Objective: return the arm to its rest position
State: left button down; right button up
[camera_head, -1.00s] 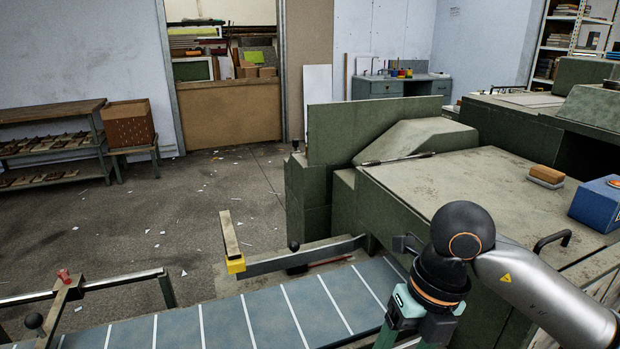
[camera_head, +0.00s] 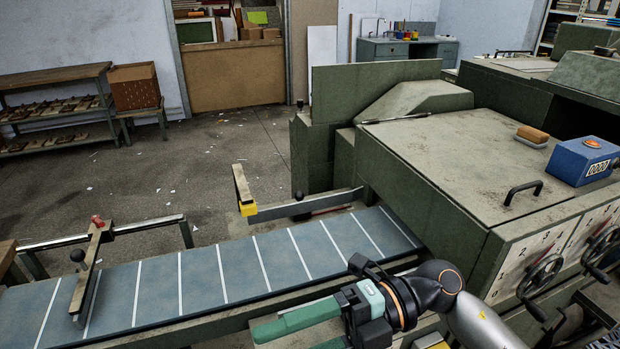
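My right arm comes in from the lower right, and its gripper (camera_head: 287,338) points left in front of the conveyor's near edge. Its two green fingers are apart with nothing seen between them; the lower finger is partly cut by the bottom edge. My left arm and gripper are not in view.
The blue feed belt (camera_head: 205,275) with white lines is bare of boards. A guide bar with a red knob (camera_head: 97,220) crosses its left end; a yellow-ended stop (camera_head: 247,209) stands at its far side. The green machine (camera_head: 430,175) with handwheels (camera_head: 540,277) is at right.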

jog(key=w+d+r+m+t+y+p, duration=0.3)
jog(key=w+m+t+y, duration=0.4)
jog(key=m+t, duration=0.6)
jog(key=w+d+f+m+t+h, duration=0.3)
jog(key=d+f+m+t+h, duration=0.25)
jog(key=m+h, duration=0.2)
jog(key=w+d+f+m+t+h, duration=0.3)
jog(key=d+f+m+t+h, duration=0.15)
jog(key=f+m+h, duration=0.35)
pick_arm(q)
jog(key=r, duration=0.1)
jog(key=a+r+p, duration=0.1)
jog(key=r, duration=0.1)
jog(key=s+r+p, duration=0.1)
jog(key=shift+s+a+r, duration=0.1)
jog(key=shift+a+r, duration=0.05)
pick_arm(e)
jog(key=s+d+f+m+g+h, duration=0.2)
jog(key=s+d+f+m+g, duration=0.1)
jog(key=s+f, duration=0.4)
jog(key=s+d+f+m+g+h, duration=0.3)
jog(key=s+f, duration=0.5)
jog(key=f, duration=0.6)
jog(key=shift+s+d+m+g, duration=0.35)
jog(key=shift+m+g, duration=0.4)
jog(key=shift+g, duration=0.25)
